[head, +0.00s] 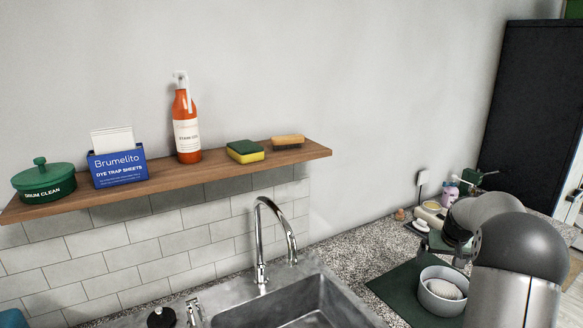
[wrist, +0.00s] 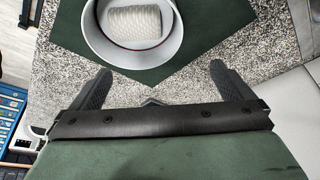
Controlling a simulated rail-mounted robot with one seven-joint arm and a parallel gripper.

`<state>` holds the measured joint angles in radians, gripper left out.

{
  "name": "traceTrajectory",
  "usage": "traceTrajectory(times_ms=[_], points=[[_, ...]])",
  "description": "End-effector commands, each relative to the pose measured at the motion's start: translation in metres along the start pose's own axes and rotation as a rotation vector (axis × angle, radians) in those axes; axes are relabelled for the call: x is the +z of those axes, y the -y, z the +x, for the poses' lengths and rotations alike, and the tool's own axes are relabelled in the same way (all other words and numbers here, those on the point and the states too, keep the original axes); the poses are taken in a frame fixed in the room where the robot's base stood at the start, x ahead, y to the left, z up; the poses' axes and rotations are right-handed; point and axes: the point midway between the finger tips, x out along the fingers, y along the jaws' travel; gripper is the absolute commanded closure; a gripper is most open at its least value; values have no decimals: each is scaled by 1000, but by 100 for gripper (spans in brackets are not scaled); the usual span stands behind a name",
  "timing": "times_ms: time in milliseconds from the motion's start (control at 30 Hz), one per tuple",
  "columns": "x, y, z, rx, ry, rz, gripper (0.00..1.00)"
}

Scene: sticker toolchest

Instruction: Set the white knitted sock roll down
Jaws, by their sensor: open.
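The white knitted sock roll (wrist: 132,23) lies inside a round pale grey bowl (wrist: 92,38) in the wrist view. In the head view the sock roll (head: 444,289) also shows inside the bowl (head: 428,299), on the counter right of the sink. My gripper (wrist: 158,85) is open and empty, with its two dark fingers apart. The bowl and sock roll lie beyond the fingertips in the wrist view, and nothing is between the fingers. In the head view my arm covers the counter right of the bowl, and the fingertips are hard to make out.
The bowl stands on a dark green mat (head: 395,288) on the speckled counter (head: 345,255). A sink (head: 300,300) with a tall tap (head: 262,235) is to the left. Small items, including a pink bottle (head: 449,194), stand behind. A wooden shelf (head: 220,165) holds cleaning goods.

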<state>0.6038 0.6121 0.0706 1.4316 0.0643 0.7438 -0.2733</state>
Motion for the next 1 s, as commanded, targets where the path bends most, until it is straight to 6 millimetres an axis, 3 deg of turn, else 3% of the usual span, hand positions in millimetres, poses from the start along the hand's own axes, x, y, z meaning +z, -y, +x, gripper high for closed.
traceTrajectory(times_ms=[33, 167, 267, 400, 600, 700, 833, 1000], points=[[10, 28, -19, -9, 8, -28, 0], [61, 97, -67, -29, 58, -87, 0], [114, 141, -101, -42, 99, -131, 0], [204, 185, -140, -56, 156, -192, 0], [329, 208, -168, -70, 226, -262, 0], [370, 208, -171, -72, 250, -285, 0], [397, 207, -171, -73, 267, -298, 0], [403, 206, -171, -73, 272, -300, 0]])
